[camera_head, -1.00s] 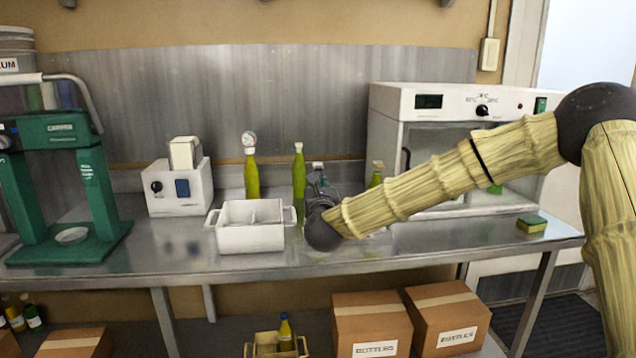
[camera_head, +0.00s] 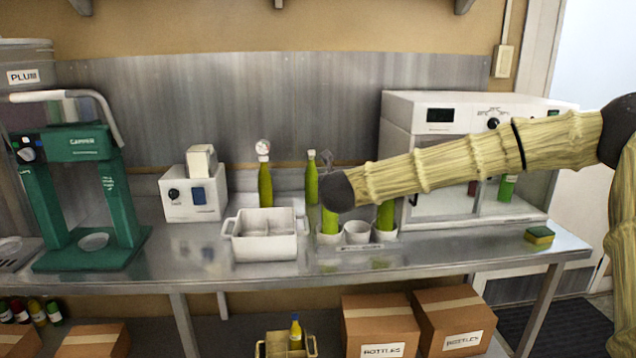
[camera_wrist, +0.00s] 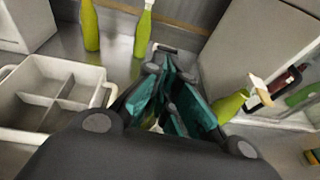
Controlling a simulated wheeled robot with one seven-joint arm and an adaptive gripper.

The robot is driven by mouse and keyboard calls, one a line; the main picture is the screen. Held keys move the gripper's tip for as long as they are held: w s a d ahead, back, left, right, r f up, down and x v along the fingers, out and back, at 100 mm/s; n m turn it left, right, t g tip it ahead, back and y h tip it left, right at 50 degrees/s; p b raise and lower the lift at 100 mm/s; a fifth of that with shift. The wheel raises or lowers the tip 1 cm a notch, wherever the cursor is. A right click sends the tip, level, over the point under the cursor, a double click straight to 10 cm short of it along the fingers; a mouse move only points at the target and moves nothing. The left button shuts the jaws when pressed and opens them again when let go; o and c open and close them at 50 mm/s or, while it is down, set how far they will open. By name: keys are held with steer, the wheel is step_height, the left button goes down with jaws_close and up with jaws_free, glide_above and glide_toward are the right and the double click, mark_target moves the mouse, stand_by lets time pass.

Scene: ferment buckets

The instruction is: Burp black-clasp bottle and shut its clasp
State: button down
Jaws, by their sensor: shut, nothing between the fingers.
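My gripper (camera_head: 327,158) is shut and empty above the white cup rack, largely hidden behind my arm. Its teal fingers also show in the wrist view (camera_wrist: 172,95). A green bottle (camera_head: 330,221) stands in the left cup, below the gripper, its top hidden by my arm. Another green bottle (camera_head: 386,216) stands in the right cup; the wrist view shows a bottle with a pale stopper (camera_wrist: 230,106) right of the fingers. Two green bottles stand behind: one with a round gauge (camera_head: 265,185), one with a pale top (camera_head: 312,182). I cannot tell which clasp is black.
A white divided bin (camera_head: 265,248) stands left of the cup rack (camera_head: 357,233), whose middle cup looks empty. A white oven (camera_head: 420,150) is behind on the right. A sponge (camera_head: 539,236) lies near the right table end. The front table strip is clear.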

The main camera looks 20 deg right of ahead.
steer(key=shift+w+r, duration=0.1)
steer(key=shift+r, duration=0.15)
stand_by(0.3)
